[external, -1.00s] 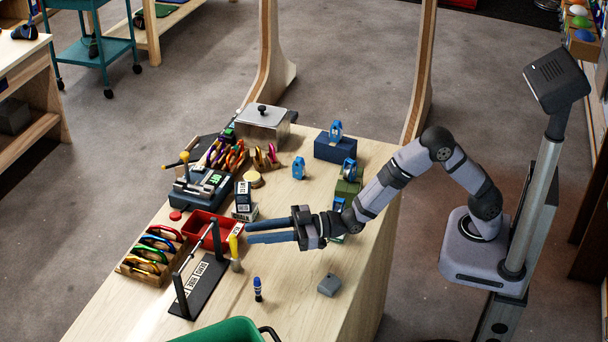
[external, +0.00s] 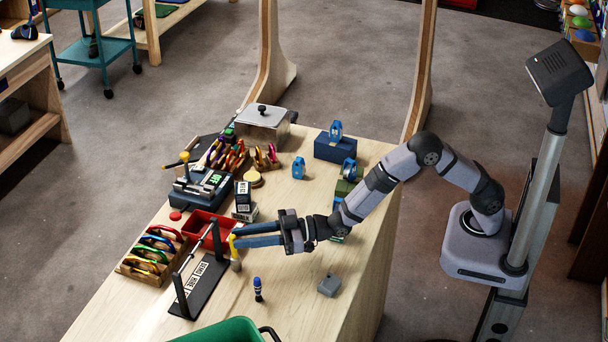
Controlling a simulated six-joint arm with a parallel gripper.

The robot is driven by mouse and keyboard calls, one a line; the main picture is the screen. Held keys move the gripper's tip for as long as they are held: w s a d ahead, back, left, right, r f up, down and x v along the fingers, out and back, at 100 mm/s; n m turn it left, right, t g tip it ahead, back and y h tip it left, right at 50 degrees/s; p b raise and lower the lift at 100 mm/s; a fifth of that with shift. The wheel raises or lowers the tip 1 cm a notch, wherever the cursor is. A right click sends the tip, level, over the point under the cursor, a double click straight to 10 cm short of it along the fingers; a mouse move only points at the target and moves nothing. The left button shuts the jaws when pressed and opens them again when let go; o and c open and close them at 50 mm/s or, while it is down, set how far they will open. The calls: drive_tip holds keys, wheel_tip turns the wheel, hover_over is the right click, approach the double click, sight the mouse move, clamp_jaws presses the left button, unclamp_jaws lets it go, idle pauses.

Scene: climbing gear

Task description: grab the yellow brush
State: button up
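The yellow brush (external: 234,251) stands near the table's middle, beside the black stand, with its pale bristle end (external: 236,266) toward the front. My gripper (external: 237,237) reaches in from the right with its long blue fingers level and a gap showing between them. The fingertips are at the brush's yellow handle and cover part of it. The fingers look open, and I cannot tell whether either one touches the handle.
The black stand with an upright post (external: 183,297) is just left of the brush, and a red bin (external: 200,222) is behind it. A blue marker-like tube (external: 258,289) and grey block (external: 329,285) stand in front. A green basket (external: 222,332) is at the front edge.

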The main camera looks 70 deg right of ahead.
sight(232, 236)
drive_tip(key=shift+p+x, duration=0.5)
drive_tip(key=shift+x, duration=1.15)
drive_tip(key=shift+r, duration=0.1)
clamp_jaws()
